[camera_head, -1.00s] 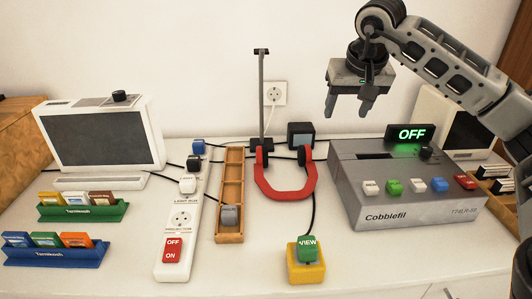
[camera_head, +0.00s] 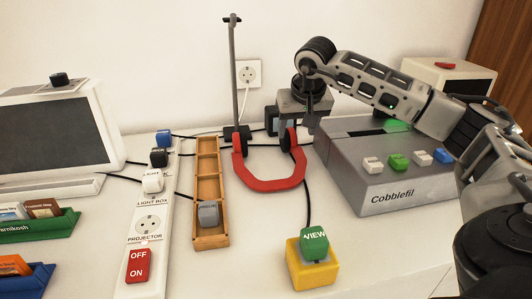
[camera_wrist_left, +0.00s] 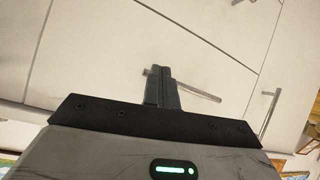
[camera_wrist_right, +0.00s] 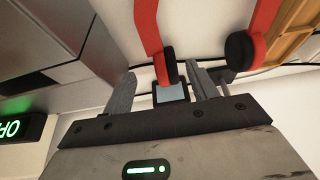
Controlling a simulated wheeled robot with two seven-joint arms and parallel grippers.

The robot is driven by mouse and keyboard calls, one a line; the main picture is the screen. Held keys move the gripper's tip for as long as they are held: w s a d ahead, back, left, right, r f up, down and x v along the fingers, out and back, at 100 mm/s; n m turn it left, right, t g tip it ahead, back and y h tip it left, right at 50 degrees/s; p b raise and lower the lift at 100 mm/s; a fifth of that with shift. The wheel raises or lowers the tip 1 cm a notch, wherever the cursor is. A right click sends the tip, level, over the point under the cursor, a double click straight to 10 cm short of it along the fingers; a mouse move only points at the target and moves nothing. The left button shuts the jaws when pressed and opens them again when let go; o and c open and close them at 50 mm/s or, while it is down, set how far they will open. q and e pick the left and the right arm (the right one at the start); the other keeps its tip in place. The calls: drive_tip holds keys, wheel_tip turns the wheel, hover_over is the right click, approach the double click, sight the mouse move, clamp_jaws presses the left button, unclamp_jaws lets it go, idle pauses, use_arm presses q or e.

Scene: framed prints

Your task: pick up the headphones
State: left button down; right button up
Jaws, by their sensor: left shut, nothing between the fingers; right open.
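The headphones (camera_head: 268,184) have a red band and dark ear cups, and lie on the white table at the foot of a thin grey stand (camera_head: 232,80). My right gripper (camera_head: 302,128) is open and low at their right ear cup. In the right wrist view the red band and one ear cup (camera_wrist_right: 165,66) appear between the spread fingers (camera_wrist_right: 163,88); I cannot tell if they touch. The other ear cup (camera_wrist_right: 240,50) is outside the fingers, to the right. My left gripper (camera_wrist_left: 160,87) is shut and empty in front of white cabinet doors.
A grey Cobblefil box (camera_head: 375,175) with coloured buttons stands close on the right, under my right arm. A wooden tray (camera_head: 211,238) and a white power strip (camera_head: 150,210) lie left. A yellow VIEW button box (camera_head: 312,270) is in front. A small dark-framed block (camera_head: 271,121) stands behind.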

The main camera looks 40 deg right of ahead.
sight(292, 141)
drive_tip(key=shift+w+d+f, duration=0.1)
drive_tip(key=shift+w+f, duration=0.15)
drive_tip(key=shift+f, duration=0.4)
drive_tip(key=b+x, duration=0.1)
drive_tip(key=x, duration=0.3)
drive_tip(key=shift+w+f, duration=0.15)
drive_tip(key=shift+w, duration=0.15)
drive_tip(key=shift+w+f, duration=0.1)
drive_tip(key=shift+f, duration=0.25)
drive_tip(key=shift+r, duration=0.1)
drive_tip(key=c, duration=1.2)
